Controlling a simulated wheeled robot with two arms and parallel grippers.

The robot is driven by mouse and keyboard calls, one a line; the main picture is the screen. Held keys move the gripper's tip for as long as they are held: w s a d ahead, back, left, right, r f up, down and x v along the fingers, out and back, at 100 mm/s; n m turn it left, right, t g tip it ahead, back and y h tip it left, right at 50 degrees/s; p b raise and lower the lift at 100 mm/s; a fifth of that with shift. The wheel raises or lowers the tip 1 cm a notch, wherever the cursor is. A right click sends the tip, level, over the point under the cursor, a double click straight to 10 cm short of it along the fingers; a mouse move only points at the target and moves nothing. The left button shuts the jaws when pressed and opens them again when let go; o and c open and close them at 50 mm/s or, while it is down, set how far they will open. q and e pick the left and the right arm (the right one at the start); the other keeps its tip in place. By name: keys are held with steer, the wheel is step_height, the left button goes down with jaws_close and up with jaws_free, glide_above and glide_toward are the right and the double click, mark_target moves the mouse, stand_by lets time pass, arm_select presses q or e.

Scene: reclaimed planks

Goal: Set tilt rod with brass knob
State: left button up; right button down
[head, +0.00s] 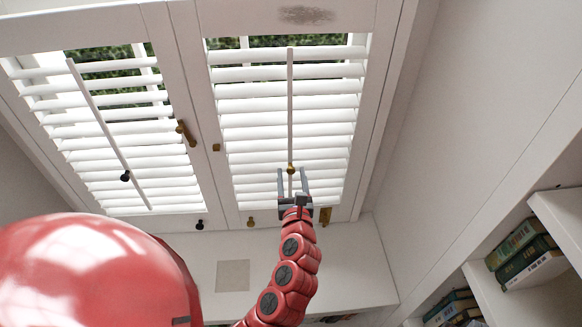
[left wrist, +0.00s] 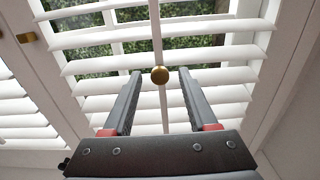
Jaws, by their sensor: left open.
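The white tilt rod (head: 290,105) runs upright down the middle of the right shutter panel. Its round brass knob (head: 291,169) sits low on the rod. My left gripper (head: 293,172) is open and points up at the rod, with one finger on each side of it. In the left wrist view the brass knob (left wrist: 159,75) lies midway between the two fingertips (left wrist: 160,73). No contact with either finger shows, and I cannot tell how deep the knob is between them. My right gripper is not in view.
The left shutter panel has a slanting rod (head: 97,117) with a black knob (head: 125,176). A brass latch (head: 186,133) is on the middle frame. Another brass piece (head: 325,215) sits low right of my gripper. Shelves with books (head: 516,243) stand at the right.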

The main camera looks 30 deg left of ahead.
arm_select(q)
steer(key=shift+x, duration=1.1)
jaws_close()
stand_by(0.7)
